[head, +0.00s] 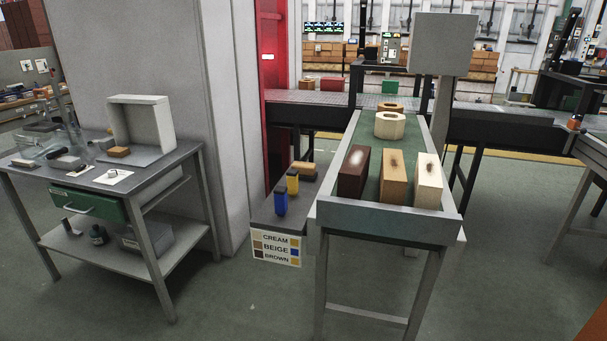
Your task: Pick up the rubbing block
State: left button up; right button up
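A small tan-brown block (118,152) lies on the grey worktable (150,182) at the left, at the front of an open pale box (142,122). It looks most like the rubbing block, but I cannot tell for sure at this size. A white card (113,177) with a small dark item on it lies nearer the table's front edge. Neither of my grippers shows in the head view, and nothing is seen touching the block.
A green drawer (88,205) is under the worktable's top. Glassware (40,145) stands at its left. A bench with brown (353,172), beige (393,178) and cream (428,182) bricks stands right of centre. A colour sign (276,248) hangs beside it. Floor between is clear.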

aim_at(307, 173)
jog(key=k+l+z, duration=0.1)
jog(key=k, duration=1.05)
jog(key=k+z, duration=0.1)
jog(key=z, duration=1.5)
jog(key=i+j+z, duration=0.1)
jog(key=j+z, duration=0.95)
jog(key=j, duration=0.15)
jog(key=k+j, duration=0.1)
jog(key=j, duration=1.55)
jog(key=k+j, duration=0.15)
jog(key=j, duration=0.65)
